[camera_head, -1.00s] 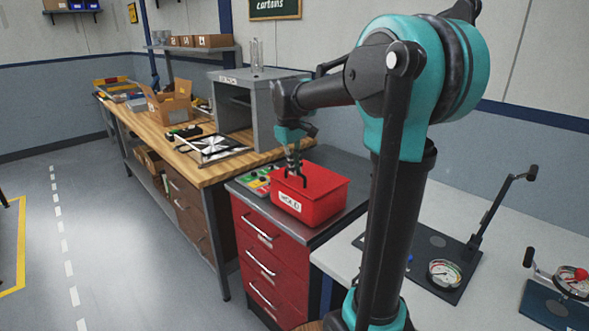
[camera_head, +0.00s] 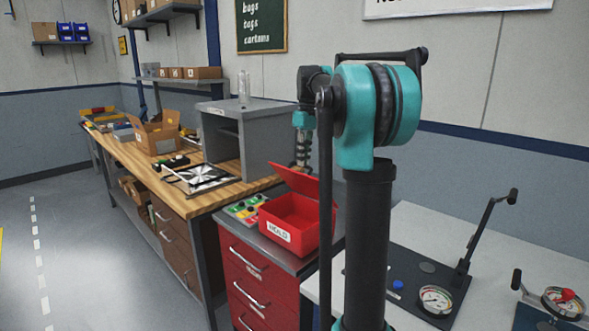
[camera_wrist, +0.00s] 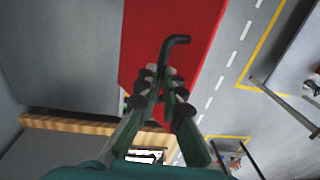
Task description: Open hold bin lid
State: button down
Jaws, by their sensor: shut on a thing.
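The red hold bin (camera_head: 290,236), with a white "HOLD" label on its front, stands on the red drawer cabinet (camera_head: 258,281). Its lid (camera_head: 296,182) is raised and tilted up at the back, so the bin's open inside shows. In the wrist view the lid's red face (camera_wrist: 140,45) fills the middle, with a black bent handle (camera_wrist: 177,41) on it. My gripper (camera_wrist: 166,76) is shut on this handle. In the head view my gripper (camera_head: 302,160) is behind the raised lid, and its fingertips are hidden.
A button panel (camera_head: 243,209) lies left of the bin. A grey box-shaped enclosure (camera_head: 245,140) stands on the wooden bench behind it. At the right, a white table holds a dark plate with a gauge (camera_head: 435,299) and an upright lever (camera_head: 484,230).

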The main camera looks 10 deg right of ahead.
jog(key=w+d+f+g+y, duration=0.1)
jog(key=w+d+g+y, duration=0.1)
jog(key=w+d, duration=0.4)
jog(key=shift+w+d+g+y, duration=0.35)
jog(key=shift+d+y, duration=0.55)
jog(key=shift+d, duration=1.55)
jog(key=shift+f, duration=0.1)
jog(key=c, duration=1.6)
grip_release()
jog(key=shift+w+a+f, duration=0.1)
jog(key=shift+w, duration=0.05)
jog(key=v, duration=0.7)
jog(key=shift+r, duration=0.2)
jog(key=shift+w, duration=0.1)
